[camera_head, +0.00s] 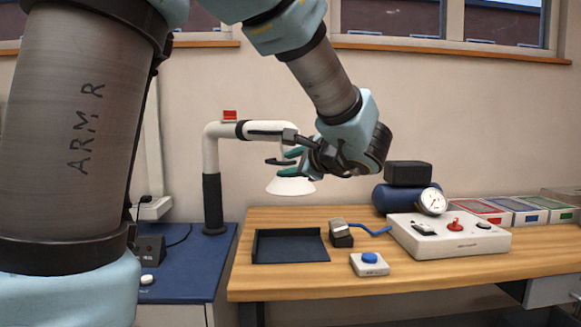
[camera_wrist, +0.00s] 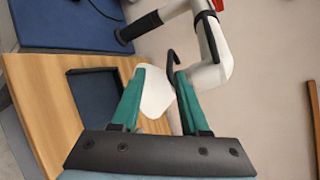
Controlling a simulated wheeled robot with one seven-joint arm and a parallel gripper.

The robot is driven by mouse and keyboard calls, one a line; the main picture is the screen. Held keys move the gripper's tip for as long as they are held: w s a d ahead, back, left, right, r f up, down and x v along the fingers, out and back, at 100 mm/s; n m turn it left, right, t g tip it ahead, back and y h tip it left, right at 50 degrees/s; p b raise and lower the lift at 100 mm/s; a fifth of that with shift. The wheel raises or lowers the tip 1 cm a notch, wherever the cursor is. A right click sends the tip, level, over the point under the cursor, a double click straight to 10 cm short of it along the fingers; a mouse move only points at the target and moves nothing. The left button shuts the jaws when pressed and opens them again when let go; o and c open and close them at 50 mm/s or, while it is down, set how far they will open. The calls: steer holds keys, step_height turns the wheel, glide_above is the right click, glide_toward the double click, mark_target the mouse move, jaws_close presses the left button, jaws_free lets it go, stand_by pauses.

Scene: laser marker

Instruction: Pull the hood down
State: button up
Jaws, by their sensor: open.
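The white cone-shaped hood (camera_head: 290,186) hangs from the end of a white jointed extraction arm (camera_head: 211,155), above the table. In the wrist view the hood (camera_wrist: 157,95) shows between and beyond my fingers. A thin black curved handle (camera_wrist: 171,62) stands by the hood, near my fingertips; it also shows in the head view (camera_head: 274,161). My gripper (camera_head: 287,163) has green fingers and is at the hood's upper part, coming from the right. In the wrist view my gripper (camera_wrist: 160,70) is open. I cannot tell whether a finger touches the handle. My wrist hides part of the arm's end joint.
The wooden table (camera_head: 330,284) below holds a dark tray (camera_head: 290,246), a blue-button box (camera_head: 369,264), a small metal-and-black device (camera_head: 341,233) and a white control box (camera_head: 448,236). Coloured bins (camera_head: 513,210) stand at the right. A blue bench (camera_head: 195,262) is at the left.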

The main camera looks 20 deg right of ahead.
mark_target(276, 163)
steer(key=x, duration=0.3)
steer(key=d+p+x, duration=0.1)
steer(key=x, duration=0.2)
steer(key=r+p+x, duration=0.1)
steer(key=x, duration=0.3)
steer(key=shift+w+d, duration=0.25)
steer(key=shift+w, duration=0.15)
jaws_close()
steer(key=shift+a, duration=0.1)
stand_by(0.9)
